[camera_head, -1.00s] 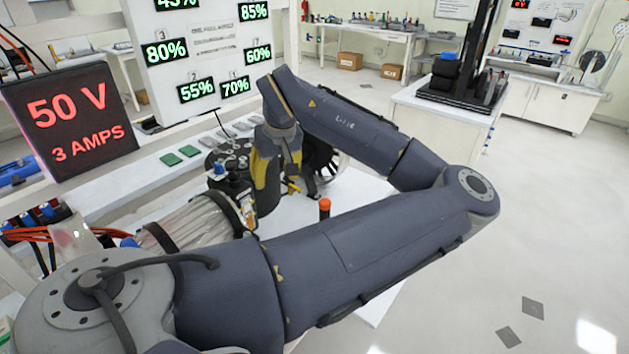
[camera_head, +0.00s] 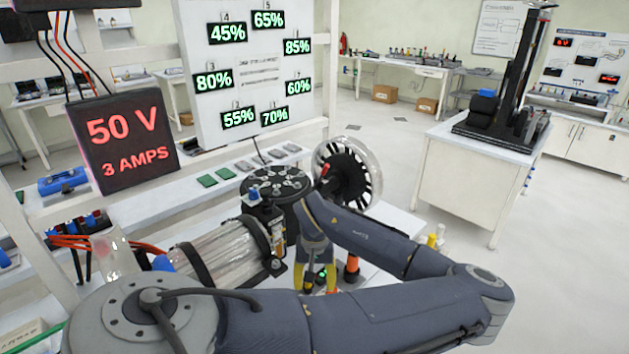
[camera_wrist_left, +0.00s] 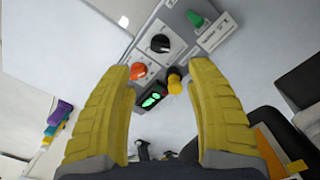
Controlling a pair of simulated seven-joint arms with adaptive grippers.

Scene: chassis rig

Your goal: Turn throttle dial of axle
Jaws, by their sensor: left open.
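In the left wrist view a grey control panel (camera_wrist_left: 182,62) carries a black dial (camera_wrist_left: 160,44), an orange-red knob (camera_wrist_left: 138,71), a yellow knob (camera_wrist_left: 174,84) and a small green-lit display (camera_wrist_left: 151,99). I cannot read which one is labelled throttle. A green lever (camera_wrist_left: 196,19) sits farther up the panel. My left gripper (camera_head: 317,285) points down over the panel in the head view, its yellow fingers apart. In the left wrist view my left gripper (camera_wrist_left: 158,70) is open and empty, with the knobs showing between and beyond its fingertips. The right gripper is not in view.
A clear cylinder with black bands (camera_head: 222,250), a round black disc (camera_head: 275,184) and a spoked wheel (camera_head: 347,172) stand close to my left arm. An orange-topped post (camera_head: 352,268) stands just right of the gripper. A percentage board (camera_head: 255,70) and 50 V display (camera_head: 124,140) stand behind.

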